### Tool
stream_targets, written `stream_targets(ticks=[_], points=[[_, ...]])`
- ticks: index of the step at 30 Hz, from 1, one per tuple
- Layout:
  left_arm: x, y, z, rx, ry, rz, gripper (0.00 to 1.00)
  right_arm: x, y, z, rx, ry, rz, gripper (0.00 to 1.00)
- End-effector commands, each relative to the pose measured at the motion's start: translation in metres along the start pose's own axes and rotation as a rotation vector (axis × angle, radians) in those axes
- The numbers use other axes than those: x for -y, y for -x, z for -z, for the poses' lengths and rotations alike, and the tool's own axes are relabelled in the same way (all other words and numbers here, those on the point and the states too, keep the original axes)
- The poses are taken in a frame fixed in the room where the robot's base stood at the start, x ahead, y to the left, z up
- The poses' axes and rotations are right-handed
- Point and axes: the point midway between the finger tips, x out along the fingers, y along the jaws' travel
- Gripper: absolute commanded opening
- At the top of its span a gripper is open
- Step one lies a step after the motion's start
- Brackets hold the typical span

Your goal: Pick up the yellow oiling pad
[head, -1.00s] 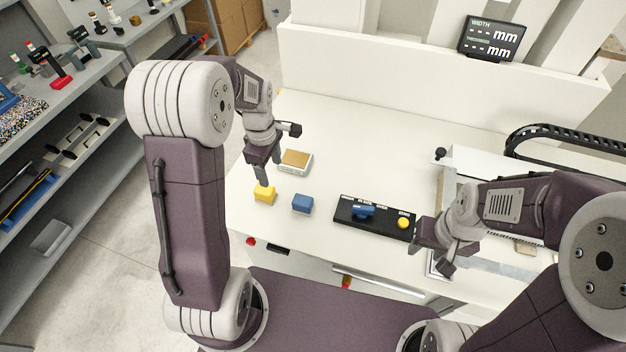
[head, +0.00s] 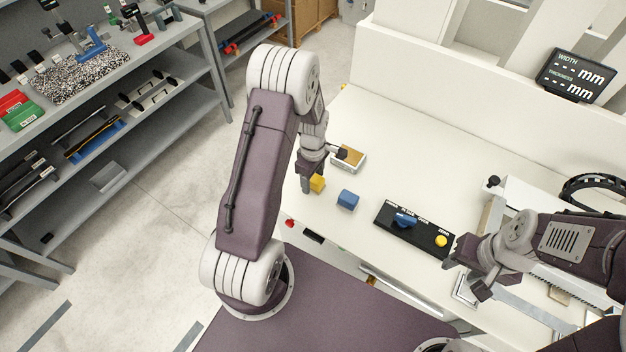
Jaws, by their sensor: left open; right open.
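The yellow oiling pad (head: 318,183) is a small yellow block near the left front edge of the white table. My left gripper (head: 320,172) is open and points down right at the pad, with one finger in front of the pad's left part. I cannot tell whether the finger touches it. A blue block (head: 347,200) sits just right of the pad. My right gripper (head: 466,272) is open and empty, near the black control panel's right end.
A tan-topped pale box (head: 349,158) lies just behind the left gripper. The black panel (head: 393,232) has a blue part and a yellow button. A measuring display (head: 576,75) stands at the back. Shelves (head: 165,135) stand at left. The table's middle is clear.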

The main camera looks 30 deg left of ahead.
Motion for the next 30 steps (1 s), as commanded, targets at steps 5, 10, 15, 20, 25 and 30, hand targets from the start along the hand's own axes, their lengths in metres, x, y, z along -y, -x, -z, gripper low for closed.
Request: stream_targets(ticks=[5, 10, 15, 20, 25, 30], points=[[0.0, -0.004, 0.0, 0.0, -0.001, -0.001, 0.62, 0.0, 0.0, 0.0, 0.0, 0.0, 0.0, 0.44], [0.0, -0.004, 0.0, 0.0, -0.001, -0.001, 0.34, 0.0, 0.0, 0.0, 0.0, 0.0, 0.0, 0.44], [-0.001, -0.004, 0.0, 0.0, -0.001, -0.001, 0.0, 0.0, 0.0, 0.0, 0.0, 0.0, 0.0, 0.44], [-0.001, -0.003, 0.0, 0.0, -0.001, -0.002, 0.0, 0.0, 0.0, 0.0, 0.0, 0.0, 0.0, 0.44], [-0.002, 0.004, 0.0, -0.001, -0.001, -0.005, 0.0, 0.0, -0.003, 0.0, 0.0, 0.0, 0.0, 0.44], [-0.003, 0.031, 0.0, -0.002, -0.001, -0.009, 0.0, 0.0, -0.013, -0.001, 0.0, 0.0, 0.0, 0.44]])
